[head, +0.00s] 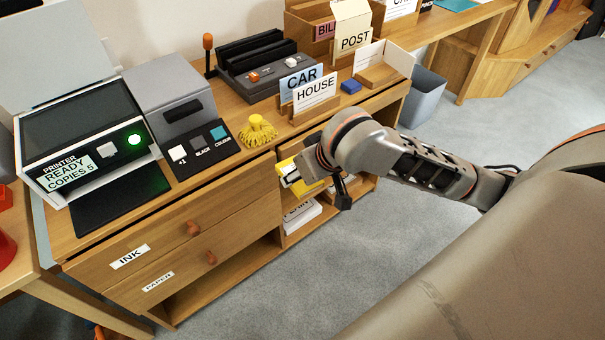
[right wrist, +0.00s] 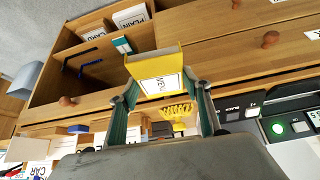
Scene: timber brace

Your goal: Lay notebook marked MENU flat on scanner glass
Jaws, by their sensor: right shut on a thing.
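The yellow notebook (right wrist: 152,63), with a white label reading MENU, is between the fingers of my right gripper (right wrist: 160,95) in the right wrist view. In the head view my right gripper (head: 292,176) is shut on the notebook (head: 308,170), in front of the cabinet's open shelf bay and below its top. The fingers hide part of the notebook. The printer (head: 28,172) stands at the left end of the cabinet top with its lid (head: 55,50) raised, showing the dark scanner glass (head: 85,118), which is bare. My left gripper is not in view.
A grey machine (head: 168,95) with buttons stands right of the printer. A yellow tasselled object (head: 258,130), a black-slotted device (head: 262,68) and HOUSE (head: 316,93) and CAR card holders crowd the cabinet top. Drawers marked INK (head: 130,256) and PAPER are shut. A grey bin (head: 425,97) stands beyond.

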